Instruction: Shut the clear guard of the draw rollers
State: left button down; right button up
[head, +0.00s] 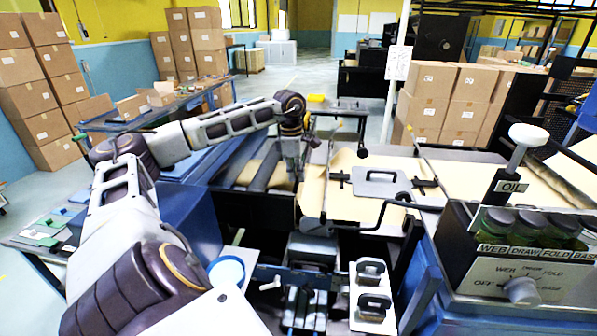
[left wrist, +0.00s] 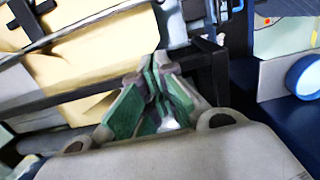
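My left gripper (head: 298,178) points down at the left edge of the kraft paper (head: 335,205), near a dark frame bar. In the left wrist view the green-padded fingers (left wrist: 155,75) come together at their tips, in front of a black bar (left wrist: 110,85); I see nothing clearly held between them. The clear guard is hard to make out against the paper and rollers, so I cannot tell its angle. A grey plate with a handle (head: 380,187) lies over the paper, right of the gripper. My right gripper is not in view.
A bent black crank bar (head: 372,226) crosses in front of the paper. An oil pump (head: 515,165) and a control box with a knob (head: 522,290) stand at the right. Stacked cartons (head: 435,100) stand behind.

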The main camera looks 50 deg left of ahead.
pick_arm(q)
jog(key=shift+s+d+f, duration=0.1)
jog(key=shift+s+f, duration=0.1)
jog(key=shift+f, duration=0.25)
jog(key=shift+r, duration=0.4)
jog(key=shift+a+r+p, duration=0.2)
jog(key=shift+r+p, duration=0.4)
jog(key=shift+r, duration=0.05)
jog(key=shift+r+p, duration=0.4)
jog(key=shift+r, duration=0.4)
jog(key=shift+w+d+r+p, duration=0.15)
jog(key=shift+r+p, duration=0.2)
jog(key=shift+r, duration=0.4)
jog(key=shift+w+d+r, duration=0.1)
jog(key=shift+w+r, duration=0.05)
notch_tip(320, 180, up, 9)
jog(key=w+d+p, duration=0.1)
jog(key=d, duration=0.1)
jog(key=shift+w+p, duration=0.35)
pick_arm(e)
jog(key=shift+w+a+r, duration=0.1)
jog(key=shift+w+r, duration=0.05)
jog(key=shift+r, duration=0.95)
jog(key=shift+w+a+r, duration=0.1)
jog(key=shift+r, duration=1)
